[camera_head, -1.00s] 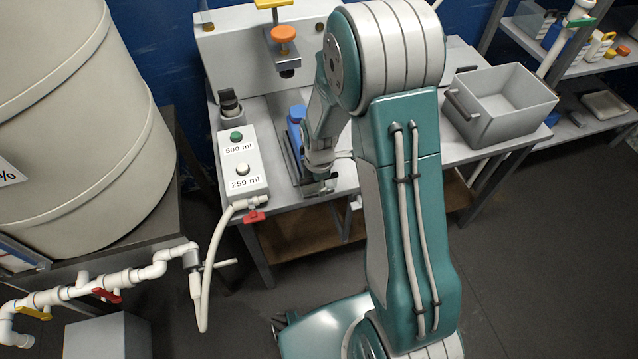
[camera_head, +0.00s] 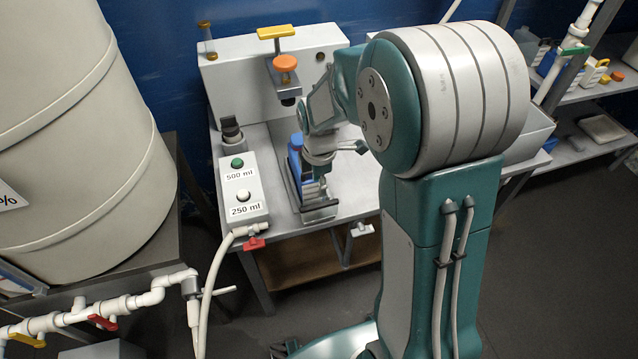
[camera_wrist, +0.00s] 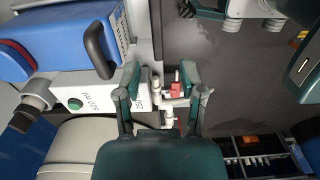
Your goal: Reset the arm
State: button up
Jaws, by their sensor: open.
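My gripper (camera_head: 335,171) hangs over the front of the grey table (camera_head: 361,184), just right of a blue container (camera_head: 295,152). In the wrist view my gripper (camera_wrist: 165,86) shows two spread fingers with nothing held between them. The blue container (camera_wrist: 75,35) with a dark handle fills the upper left of that view, close to the left finger but apart from it as far as I can tell. My upper arm and large round joint hide the right part of the table in the head view.
A white button box (camera_head: 240,190) labelled 500 ml and 250 ml stands left of the gripper. A press-like fixture (camera_head: 284,66) with an orange knob is behind. A large tank (camera_head: 75,130) and white pipes (camera_head: 125,306) are at left, shelves (camera_head: 590,70) at right. The front floor is open.

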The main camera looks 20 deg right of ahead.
jog(key=s+r+m+t, duration=0.5)
jog(key=s+r+m, duration=1.3)
jog(key=s, duration=0.1)
jog(key=shift+r+t, duration=0.2)
jog(key=shift+t, duration=0.1)
